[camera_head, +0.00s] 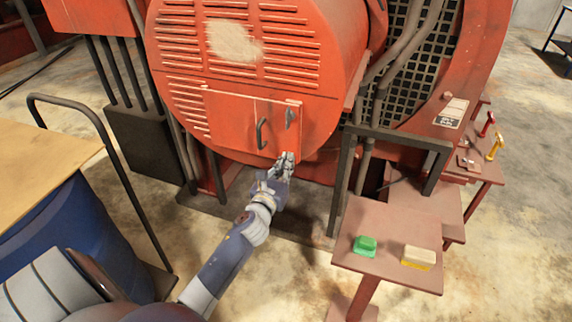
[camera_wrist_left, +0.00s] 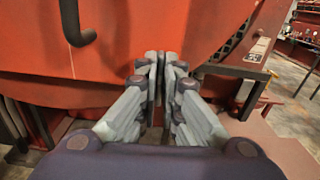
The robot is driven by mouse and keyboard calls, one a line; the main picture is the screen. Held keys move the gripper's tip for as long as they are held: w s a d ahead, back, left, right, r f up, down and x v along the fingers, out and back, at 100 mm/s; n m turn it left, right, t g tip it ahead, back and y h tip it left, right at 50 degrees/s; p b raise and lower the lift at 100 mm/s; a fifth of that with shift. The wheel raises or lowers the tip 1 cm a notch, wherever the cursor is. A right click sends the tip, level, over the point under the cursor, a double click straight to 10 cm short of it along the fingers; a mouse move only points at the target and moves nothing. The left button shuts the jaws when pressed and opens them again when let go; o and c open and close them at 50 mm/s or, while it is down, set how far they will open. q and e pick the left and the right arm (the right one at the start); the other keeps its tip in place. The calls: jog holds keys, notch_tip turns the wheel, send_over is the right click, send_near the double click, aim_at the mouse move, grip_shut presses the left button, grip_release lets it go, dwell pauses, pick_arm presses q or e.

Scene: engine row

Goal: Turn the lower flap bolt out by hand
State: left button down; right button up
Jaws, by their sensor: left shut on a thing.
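My left gripper (camera_head: 287,158) is at the lower right corner of the flap (camera_head: 233,112) on the red round housing. In the left wrist view its two fingers (camera_wrist_left: 166,72) are close together and pointed at the red surface. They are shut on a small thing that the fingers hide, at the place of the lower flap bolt. The bolt itself cannot be made out in either view. The flap carries a black handle (camera_head: 261,133) and a small dark latch (camera_head: 290,118); the handle also shows in the left wrist view (camera_wrist_left: 72,24). My right gripper is not in view.
A red side table (camera_head: 376,264) at the right holds a green block (camera_head: 365,246) and a cream and yellow block (camera_head: 419,257). A dark metal frame (camera_head: 395,138) stands right of the flap. A blue drum (camera_head: 60,240) and a dark rail (camera_head: 110,150) stand at the left.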

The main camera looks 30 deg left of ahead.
pick_arm(q)
jog(key=n+p, duration=0.1)
jog(key=n, duration=3.4)
jog(key=shift+s, duration=0.1)
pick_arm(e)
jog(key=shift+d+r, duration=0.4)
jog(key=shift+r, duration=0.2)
pick_arm(q)
jog(key=shift+n, duration=0.3)
jog(key=c, duration=1.8)
grip_release()
jog(key=shift+f, duration=0.15)
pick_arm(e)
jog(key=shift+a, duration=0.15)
pick_arm(q)
jog(key=shift+w+f, duration=0.1)
jog(key=shift+w, duration=0.1)
